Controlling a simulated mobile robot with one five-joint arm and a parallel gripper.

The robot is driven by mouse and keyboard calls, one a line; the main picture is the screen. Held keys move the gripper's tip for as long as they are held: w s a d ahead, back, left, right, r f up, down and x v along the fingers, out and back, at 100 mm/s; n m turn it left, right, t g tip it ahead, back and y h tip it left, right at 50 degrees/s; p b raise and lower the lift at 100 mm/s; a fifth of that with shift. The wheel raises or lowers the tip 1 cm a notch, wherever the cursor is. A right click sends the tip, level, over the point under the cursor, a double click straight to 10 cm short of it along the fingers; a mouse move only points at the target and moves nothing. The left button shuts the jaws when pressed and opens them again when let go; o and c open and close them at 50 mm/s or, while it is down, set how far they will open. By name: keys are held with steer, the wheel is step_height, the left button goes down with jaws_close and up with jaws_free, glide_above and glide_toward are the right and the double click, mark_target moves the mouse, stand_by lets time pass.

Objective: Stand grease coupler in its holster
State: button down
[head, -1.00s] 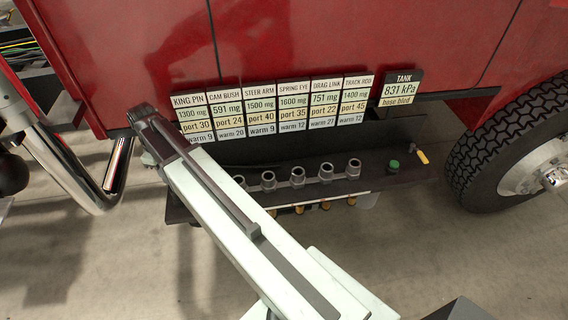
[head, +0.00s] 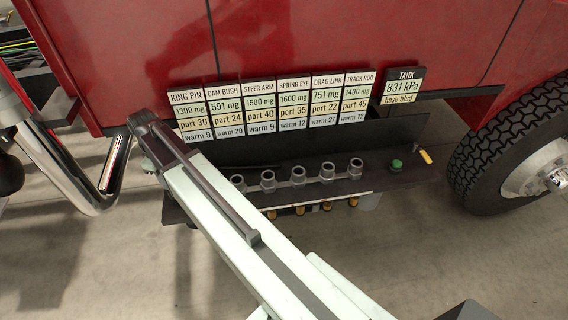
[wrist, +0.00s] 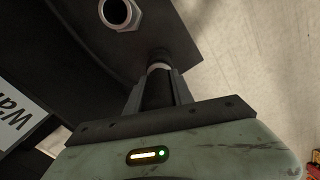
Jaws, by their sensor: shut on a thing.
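The grease coupler (wrist: 158,88), a dark cylinder with a pale band near its far end, is between the fingers of my gripper (wrist: 158,90) in the wrist view. My gripper is shut on it. The coupler's far end is over the dark shelf, by a dark round spot (wrist: 160,56); I cannot tell whether that is the holster or whether they touch. In the head view my arm covers the left end of the shelf, and the gripper and coupler cannot be made out.
A dark shelf (head: 385,183) carries a row of grey ring-topped ports (head: 327,170), a green knob (head: 396,165) and a yellow piece (head: 426,157). A port (wrist: 119,12) shows near the coupler. Label cards (head: 260,102) stand behind. A tyre (head: 495,150) is right; a chrome pipe (head: 60,160) is left.

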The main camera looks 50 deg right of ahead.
steer(key=shift+f+b, duration=0.35)
steer(key=shift+f, duration=0.25)
steer(key=shift+r, duration=0.15)
steer(key=c, duration=0.6)
jaws_free()
steer(key=o, duration=0.6)
